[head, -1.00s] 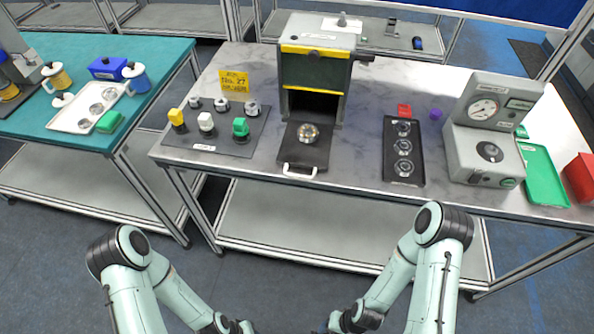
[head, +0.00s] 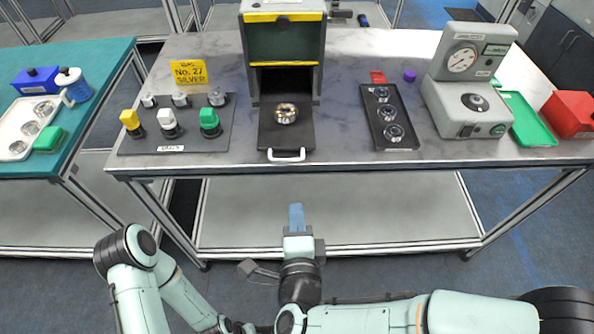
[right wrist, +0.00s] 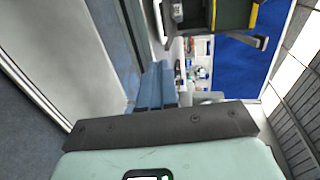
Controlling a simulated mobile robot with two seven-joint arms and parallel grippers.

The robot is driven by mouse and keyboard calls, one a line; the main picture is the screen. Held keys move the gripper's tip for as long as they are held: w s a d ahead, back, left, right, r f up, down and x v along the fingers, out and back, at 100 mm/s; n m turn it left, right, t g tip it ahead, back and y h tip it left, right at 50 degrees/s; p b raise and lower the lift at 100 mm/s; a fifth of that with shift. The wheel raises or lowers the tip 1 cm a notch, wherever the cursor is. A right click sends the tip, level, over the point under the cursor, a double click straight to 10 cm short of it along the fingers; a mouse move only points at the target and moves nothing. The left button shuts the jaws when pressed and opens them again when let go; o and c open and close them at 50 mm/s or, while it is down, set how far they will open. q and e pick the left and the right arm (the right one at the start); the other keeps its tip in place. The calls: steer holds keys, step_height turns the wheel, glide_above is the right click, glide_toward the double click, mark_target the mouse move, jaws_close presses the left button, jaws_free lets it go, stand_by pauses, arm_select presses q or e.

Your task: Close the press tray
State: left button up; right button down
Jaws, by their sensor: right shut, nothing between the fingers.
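The press (head: 286,55) is a dark green box with yellow edges, standing at the back of the marble-topped table. Its black tray (head: 287,138) is pulled out toward me, with a white handle (head: 286,156) at its front. A round metal piece (head: 286,113) sits on the tray. My right gripper (head: 296,210) has blue fingers shut and empty. It points at the table from in front of and below the handle, apart from it. The fingers also show in the right wrist view (right wrist: 157,86), with part of the press (right wrist: 236,14) at upper right.
Left of the tray is a dark mat (head: 178,138) with several coloured and metal stamps. Right are a black tray of rings (head: 391,127), a gauge machine (head: 466,90) and a green tray (head: 527,122). The table's front edge lies between my right gripper and the handle.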

steer(key=x, duration=1.4)
